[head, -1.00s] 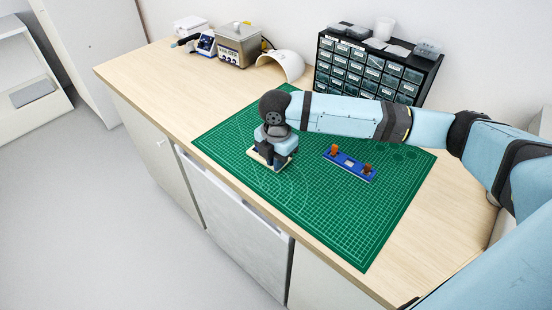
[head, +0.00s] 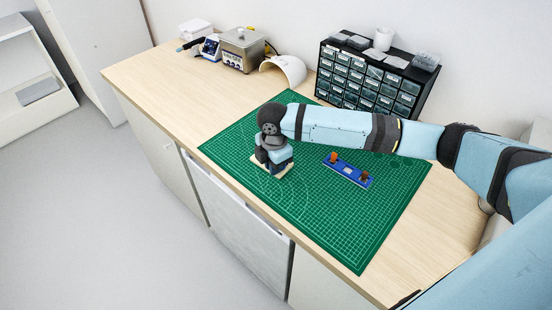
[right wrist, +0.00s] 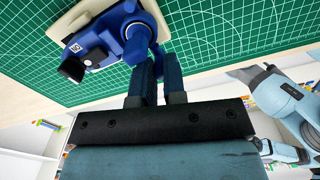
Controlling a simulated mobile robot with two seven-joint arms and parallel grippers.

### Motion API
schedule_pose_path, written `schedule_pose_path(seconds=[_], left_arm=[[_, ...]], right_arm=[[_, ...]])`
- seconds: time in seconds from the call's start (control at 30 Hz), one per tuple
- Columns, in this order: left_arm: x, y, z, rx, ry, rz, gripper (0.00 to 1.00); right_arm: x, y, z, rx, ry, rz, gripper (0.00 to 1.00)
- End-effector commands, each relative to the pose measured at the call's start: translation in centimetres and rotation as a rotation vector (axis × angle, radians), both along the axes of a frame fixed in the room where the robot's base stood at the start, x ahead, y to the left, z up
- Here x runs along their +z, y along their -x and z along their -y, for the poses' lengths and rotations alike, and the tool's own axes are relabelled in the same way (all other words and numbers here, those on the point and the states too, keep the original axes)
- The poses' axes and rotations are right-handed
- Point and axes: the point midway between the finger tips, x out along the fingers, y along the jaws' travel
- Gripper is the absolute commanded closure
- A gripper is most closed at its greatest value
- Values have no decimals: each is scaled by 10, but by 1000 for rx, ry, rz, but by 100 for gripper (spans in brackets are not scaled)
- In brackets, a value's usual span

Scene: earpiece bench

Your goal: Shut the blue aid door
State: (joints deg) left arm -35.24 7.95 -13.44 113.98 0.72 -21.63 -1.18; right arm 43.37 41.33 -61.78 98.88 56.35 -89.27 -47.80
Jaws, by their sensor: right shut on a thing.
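The blue aid (right wrist: 97,40) sits on a cream base (right wrist: 66,22) in the right wrist view, with a black piece (right wrist: 72,68) standing out from its side. In the head view my right arm hides most of the aid, and the cream base (head: 286,172) shows at its foot. My right gripper (head: 272,166) points down over it. In the right wrist view the fingers of my right gripper (right wrist: 153,68) are shut on part of the blue aid. The fingers hide their contact, and I cannot tell how far the door stands open.
A blue tray (head: 348,171) with two orange-brown pieces lies right of the gripper on the green mat (head: 330,225). A black drawer cabinet (head: 370,78), a white curved cover (head: 287,68) and a metal box unit (head: 243,48) stand at the back. The mat's front is clear.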

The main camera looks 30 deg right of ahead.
Motion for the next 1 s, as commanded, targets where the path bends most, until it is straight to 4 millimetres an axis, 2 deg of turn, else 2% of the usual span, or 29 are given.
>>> schedule_pose_path(seconds=[0.03, 0.1, 0.4, 0.6, 1.0], left_arm=[[11, 0, 0, 0, 1, 2, 57], [18, -1, 0, 0, 1, 4, 57], [40, -2, 0, 0, 2, 9, 57], [46, -2, -1, 1, -2, 10, 57], [46, -1, -5, 8, -7, 5, 57]], right_arm=[[5, -1, -1, -22, -1, 0, 100], [4, -3, -2, -56, -1, -1, 100], [3, -10, -3, -178, -1, 0, 100], [2, -13, -3, -230, 0, 1, 100], [0, -15, -3, -266, 0, 1, 100]])
